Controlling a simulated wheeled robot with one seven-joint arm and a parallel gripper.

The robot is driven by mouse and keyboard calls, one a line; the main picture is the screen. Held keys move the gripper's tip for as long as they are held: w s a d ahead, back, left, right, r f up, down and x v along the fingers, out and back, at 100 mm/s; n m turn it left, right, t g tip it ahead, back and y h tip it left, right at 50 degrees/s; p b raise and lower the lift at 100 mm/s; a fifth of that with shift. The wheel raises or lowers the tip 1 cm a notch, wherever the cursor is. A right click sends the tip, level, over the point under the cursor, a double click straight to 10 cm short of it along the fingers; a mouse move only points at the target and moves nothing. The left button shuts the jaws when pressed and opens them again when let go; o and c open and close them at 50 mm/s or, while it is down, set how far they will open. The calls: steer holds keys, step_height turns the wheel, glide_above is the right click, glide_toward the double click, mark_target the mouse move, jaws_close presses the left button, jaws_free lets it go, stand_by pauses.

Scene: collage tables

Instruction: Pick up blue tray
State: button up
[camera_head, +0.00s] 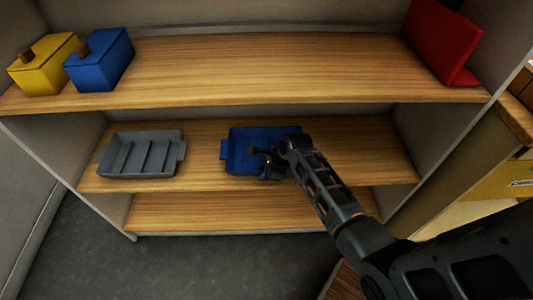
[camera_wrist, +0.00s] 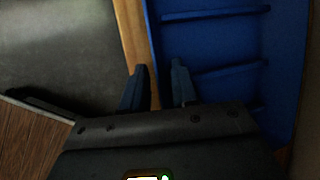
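The blue tray (camera_head: 237,147) lies on the middle wooden shelf, with ridges inside and a handle tab on its left end. In the wrist view the blue tray (camera_wrist: 215,45) fills the upper right. My gripper (camera_head: 264,155) is at the tray's front edge in the head view and hides part of it. In the wrist view my gripper (camera_wrist: 159,66) has its two fingers apart, with the tray's edge running up between them. I cannot tell whether either finger touches the tray wall.
A grey tray (camera_head: 143,155) lies to the left on the same middle shelf (camera_head: 206,145). A yellow box (camera_head: 42,67), a blue box (camera_head: 99,60) and a red bookend-like object (camera_head: 438,42) stand on the top shelf (camera_head: 270,70). A bottom shelf (camera_head: 220,212) lies below.

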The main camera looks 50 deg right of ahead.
jaws_close()
steer(key=shift+r, duration=0.15)
stand_by(0.4)
